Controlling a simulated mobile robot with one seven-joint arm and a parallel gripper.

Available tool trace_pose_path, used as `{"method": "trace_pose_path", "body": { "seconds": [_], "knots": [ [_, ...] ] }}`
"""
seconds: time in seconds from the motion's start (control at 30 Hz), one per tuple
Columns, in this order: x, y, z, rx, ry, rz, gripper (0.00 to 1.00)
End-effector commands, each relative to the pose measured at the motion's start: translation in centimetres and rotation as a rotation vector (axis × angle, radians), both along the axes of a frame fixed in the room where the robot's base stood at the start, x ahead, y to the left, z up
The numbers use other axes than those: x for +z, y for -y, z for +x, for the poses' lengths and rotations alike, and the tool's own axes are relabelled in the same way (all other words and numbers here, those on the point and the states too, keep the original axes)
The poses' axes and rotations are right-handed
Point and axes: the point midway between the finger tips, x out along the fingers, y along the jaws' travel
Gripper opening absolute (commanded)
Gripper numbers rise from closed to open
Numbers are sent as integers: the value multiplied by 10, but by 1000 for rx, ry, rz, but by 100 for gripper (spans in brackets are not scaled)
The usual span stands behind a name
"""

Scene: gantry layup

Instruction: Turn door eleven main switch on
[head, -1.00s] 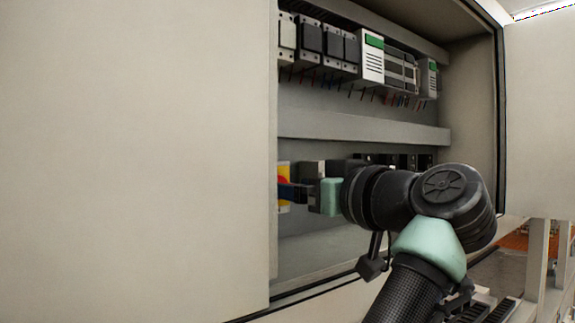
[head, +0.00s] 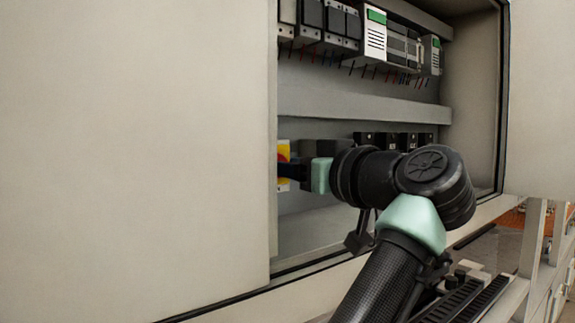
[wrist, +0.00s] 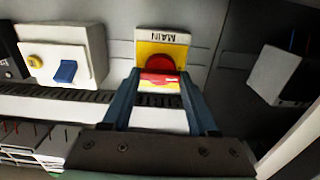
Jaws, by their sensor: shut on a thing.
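The main switch has a yellow plate (wrist: 145,50) with an upside-down MAIN label in the wrist view. Its red handle (wrist: 160,78) points out between my fingers. In the head view only a strip of the yellow plate (head: 284,149) shows at the cabinet's left opening edge. My gripper (wrist: 160,74) has its blue fingers on either side of the red handle and is shut on it. It also shows in the head view (head: 283,170), up against the plate. The handle's on or off position cannot be told.
A white box with a blue switch (wrist: 65,70) and yellow button stands left of the main switch in the wrist view. Another white box (wrist: 280,76) is at right. The beige cabinet panel (head: 130,150) closes off the left. Upper breakers (head: 340,25) sit above.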

Motion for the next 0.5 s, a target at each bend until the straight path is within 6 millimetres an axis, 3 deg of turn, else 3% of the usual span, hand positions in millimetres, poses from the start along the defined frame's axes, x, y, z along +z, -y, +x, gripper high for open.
{"method": "trace_pose_path", "body": {
  "seconds": [0.5],
  "knots": [
    [-2, 1, 0, -1, -93, 130, 4]
  ]
}}
